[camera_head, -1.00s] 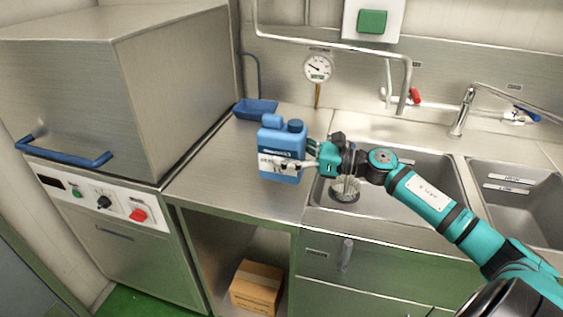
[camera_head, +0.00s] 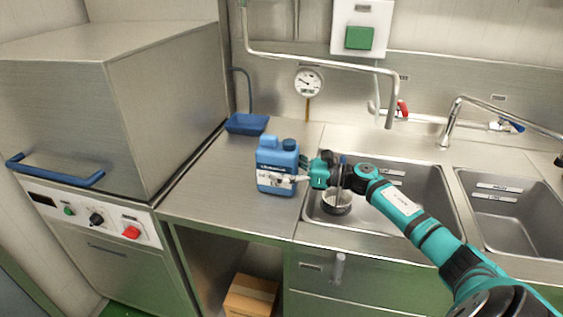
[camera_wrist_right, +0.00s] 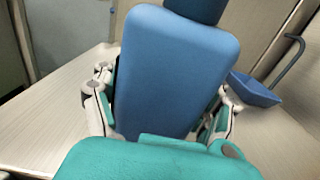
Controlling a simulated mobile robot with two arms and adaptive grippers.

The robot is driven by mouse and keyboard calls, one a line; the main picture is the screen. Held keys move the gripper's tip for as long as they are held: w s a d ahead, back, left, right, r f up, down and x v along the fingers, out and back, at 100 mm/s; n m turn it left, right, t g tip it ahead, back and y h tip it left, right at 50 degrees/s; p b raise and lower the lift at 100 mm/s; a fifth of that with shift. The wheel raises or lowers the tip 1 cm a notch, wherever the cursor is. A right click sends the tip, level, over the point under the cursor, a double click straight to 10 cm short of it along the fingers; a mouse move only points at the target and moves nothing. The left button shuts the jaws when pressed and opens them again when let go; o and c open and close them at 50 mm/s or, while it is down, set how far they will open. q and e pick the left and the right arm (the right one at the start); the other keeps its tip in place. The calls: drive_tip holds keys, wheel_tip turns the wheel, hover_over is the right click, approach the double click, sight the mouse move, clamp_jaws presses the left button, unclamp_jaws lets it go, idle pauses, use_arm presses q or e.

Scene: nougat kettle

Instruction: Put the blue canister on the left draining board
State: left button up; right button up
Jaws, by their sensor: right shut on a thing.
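The blue canister (camera_head: 278,158), with a dark blue cap and a white label, is upright over the left draining board (camera_head: 225,205), close to the left sink's edge. Its base looks at or just above the steel; I cannot tell whether it touches. My right gripper (camera_head: 300,177) comes from the right and is shut on the canister. In the right wrist view the canister (camera_wrist_right: 175,65) fills the middle, with a finger on each side. My left gripper is not in view.
A blue scoop-like tray (camera_head: 247,124) lies at the back of the board. The steel machine (camera_head: 100,110) with a blue handle stands left. The left sink (camera_head: 410,195) holds a round strainer (camera_head: 336,203). A thermometer (camera_head: 308,82) is behind. The board's front is clear.

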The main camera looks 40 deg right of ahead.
drive_tip(key=shift+r, duration=0.2)
drive_tip(key=o, duration=1.2)
drive_tip(key=shift+f, duration=0.25)
drive_tip(key=o, duration=0.6)
drive_tip(key=shift+r, duration=0.1)
drive_tip(key=shift+s, duration=0.15)
drive_tip(key=b+v, duration=0.2)
drive_tip(key=v, duration=1)
drive_tip(key=shift+b, duration=0.3)
drive_tip(key=shift+a, duration=0.1)
